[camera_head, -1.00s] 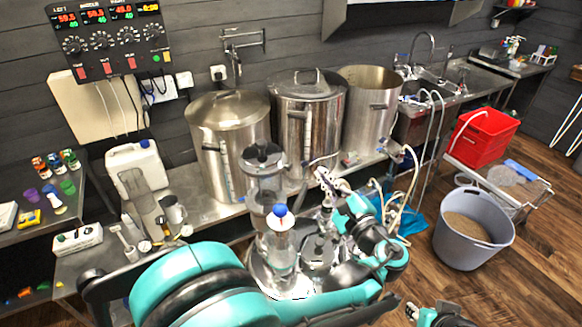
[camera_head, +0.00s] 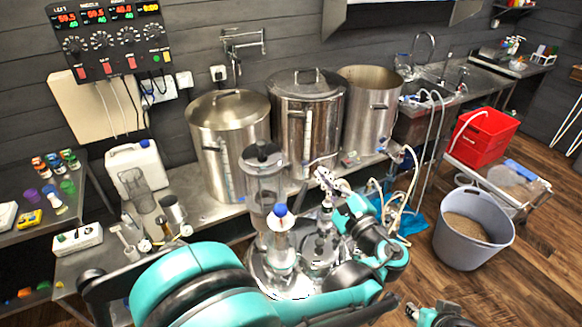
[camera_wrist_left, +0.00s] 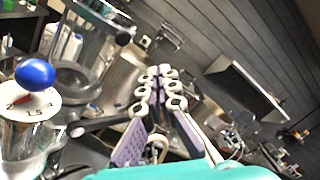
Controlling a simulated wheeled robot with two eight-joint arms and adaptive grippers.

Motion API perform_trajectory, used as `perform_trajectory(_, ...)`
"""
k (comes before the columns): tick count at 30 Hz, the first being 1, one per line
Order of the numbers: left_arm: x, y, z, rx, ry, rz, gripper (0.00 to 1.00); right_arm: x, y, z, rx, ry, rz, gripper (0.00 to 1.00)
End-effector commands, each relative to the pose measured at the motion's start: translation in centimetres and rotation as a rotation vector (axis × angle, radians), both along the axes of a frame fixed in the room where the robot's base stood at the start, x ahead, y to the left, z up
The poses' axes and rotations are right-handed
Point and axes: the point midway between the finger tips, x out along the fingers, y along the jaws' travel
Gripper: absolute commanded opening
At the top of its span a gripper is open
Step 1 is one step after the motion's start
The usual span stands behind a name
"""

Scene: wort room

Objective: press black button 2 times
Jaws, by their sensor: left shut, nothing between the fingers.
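I cannot single out a black button for certain. The control panel (camera_head: 112,42) at upper left of the head view has black round dials, red switches and a small green button. In the left wrist view a black round knob (camera_wrist_left: 125,36) shows beside a glass vessel. My left gripper (camera_head: 329,183) is shut and empty, above the metal-and-glass equipment in front of the pots, well away from the panel. Its closed fingers (camera_wrist_left: 165,78) show in the wrist view. A blue ball-topped piece (camera_head: 280,211) stands left of the gripper.
Steel pots (camera_head: 228,140) stand on the bench behind the gripper. A white jug (camera_head: 136,170) and small vessels are left. A red crate (camera_head: 484,138) and grey bucket (camera_head: 470,240) are right. Wooden floor (camera_head: 535,260) is clear at far right.

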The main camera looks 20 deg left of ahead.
Motion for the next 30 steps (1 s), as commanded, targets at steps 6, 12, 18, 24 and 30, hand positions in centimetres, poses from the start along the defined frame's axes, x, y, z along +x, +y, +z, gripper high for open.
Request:
perform_trajectory(6, 0.0, 0.0, 0.0, 0.0, 0.0, 0.0, 0.0, 0.0, 0.0, 0.0, 0.0, 0.0, 0.0, 0.33)
perform_trajectory(12, 0.0, -0.1, 0.1, -0.018, -0.01, -0.001, 0.0, 0.0, 0.0, 0.2, 0.0, 0.0, 0.0, 0.33)
perform_trajectory(18, 0.2, -0.8, 0.8, -0.238, -0.135, -0.007, 0.0, 0.0, 0.0, 2.6, 0.0, 0.0, 0.0, 0.33)
perform_trajectory(24, 0.3, -2.1, 1.1, -0.629, -0.366, 0.022, 0.0, 0.0, 0.0, 6.1, 0.0, 0.0, 0.0, 0.33)
perform_trajectory(30, 0.1, -3.3, 1.0, -0.942, -0.567, 0.078, 0.0, 0.0, 0.0, 8.5, 0.0, 0.0, 0.0, 0.33)
